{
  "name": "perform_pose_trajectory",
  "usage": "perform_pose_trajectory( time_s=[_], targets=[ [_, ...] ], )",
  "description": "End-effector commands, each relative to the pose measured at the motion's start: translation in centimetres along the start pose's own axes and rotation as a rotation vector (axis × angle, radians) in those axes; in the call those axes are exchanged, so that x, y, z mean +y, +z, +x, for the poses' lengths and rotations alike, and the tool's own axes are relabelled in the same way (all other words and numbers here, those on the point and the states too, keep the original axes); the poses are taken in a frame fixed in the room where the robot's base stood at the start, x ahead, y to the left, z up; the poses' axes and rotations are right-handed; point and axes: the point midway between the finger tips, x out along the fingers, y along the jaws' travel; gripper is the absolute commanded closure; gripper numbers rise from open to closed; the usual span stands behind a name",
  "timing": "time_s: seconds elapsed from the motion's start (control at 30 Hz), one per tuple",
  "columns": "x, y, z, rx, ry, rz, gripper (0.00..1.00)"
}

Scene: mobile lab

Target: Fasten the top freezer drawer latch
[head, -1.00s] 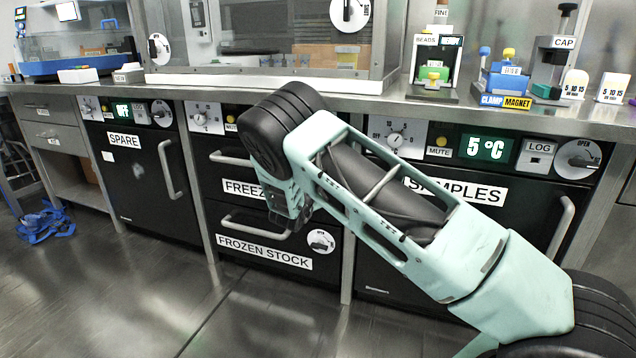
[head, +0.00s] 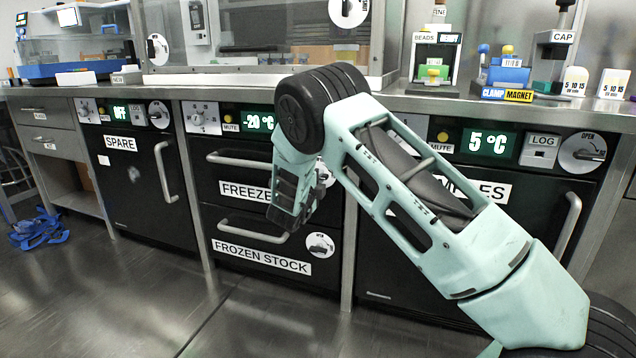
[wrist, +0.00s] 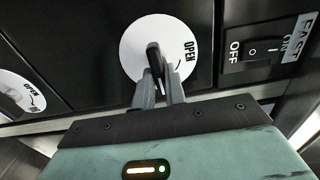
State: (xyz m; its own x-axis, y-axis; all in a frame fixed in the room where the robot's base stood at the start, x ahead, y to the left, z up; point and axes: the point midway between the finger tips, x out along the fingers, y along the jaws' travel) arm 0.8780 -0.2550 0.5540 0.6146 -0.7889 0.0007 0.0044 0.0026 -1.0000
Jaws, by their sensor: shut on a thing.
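The top freezer drawer (head: 215,184) is black, with a bar handle and a "FREEZE…" label, and looks closed. Its latch is a white round dial (wrist: 181,38) with a black lever (wrist: 154,58) and the word OPEN on the right in the wrist view. My gripper (wrist: 160,88) is shut on this lever, one finger on each side. The lever stands nearly upright in that picture, not at the OPEN word. In the head view most of the dial is hidden behind my wrist.
Below is the frozen stock drawer (head: 225,240) with its own latch (head: 320,245); a second white dial (wrist: 18,92) shows in the wrist view. A rocker switch (wrist: 254,50) marked OFF is close to the right. The sample fridge (head: 400,275) stands right; the floor in front is clear.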

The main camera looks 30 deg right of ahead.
Motion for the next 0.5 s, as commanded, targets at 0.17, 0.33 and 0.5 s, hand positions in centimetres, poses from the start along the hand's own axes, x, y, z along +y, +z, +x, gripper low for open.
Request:
perform_pose_trajectory(
  time_s=[0.17, 0.33, 0.5],
  targets=[
    [0.06, 0.16, -0.08, -0.004, 0.002, 0.012, 1.0],
    [0.05, 0.16, -0.08, -0.004, 0.002, 0.012, 1.0],
    [0.05, 0.17, -0.08, -0.004, 0.002, 0.012, 0.73]
  ],
)
